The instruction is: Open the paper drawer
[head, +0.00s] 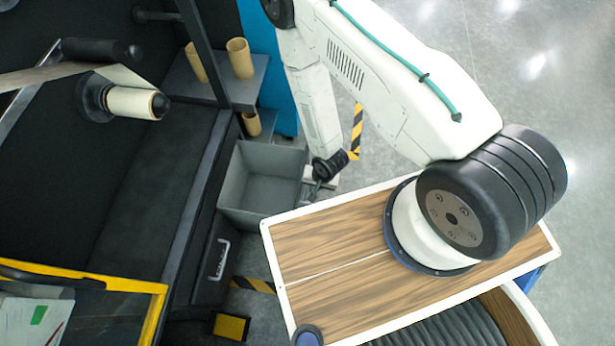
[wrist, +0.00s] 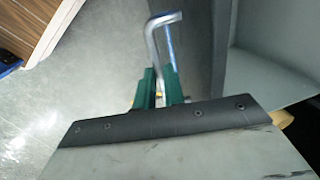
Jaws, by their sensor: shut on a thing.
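A grey open-topped drawer (head: 262,152) stands pulled out from the dark machine in the head view, and its inside looks empty. Its grey wall also shows at the right of the wrist view (wrist: 270,75). My gripper (wrist: 158,90) has green fingers shut on a bent silver handle (wrist: 152,42) at the drawer's dark front. In the head view my gripper (head: 312,188) is small, just right of the drawer, and the grip is partly hidden by my wrist. No label shows which drawer is for paper.
A second, dark drawer front (head: 212,262) with a silver handle is shut below. Cardboard cores (head: 240,58) stand on a shelf (head: 205,82) above. A wood-topped surface (head: 325,235) with a white rim lies close by. Open grey floor (head: 375,160) is at right.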

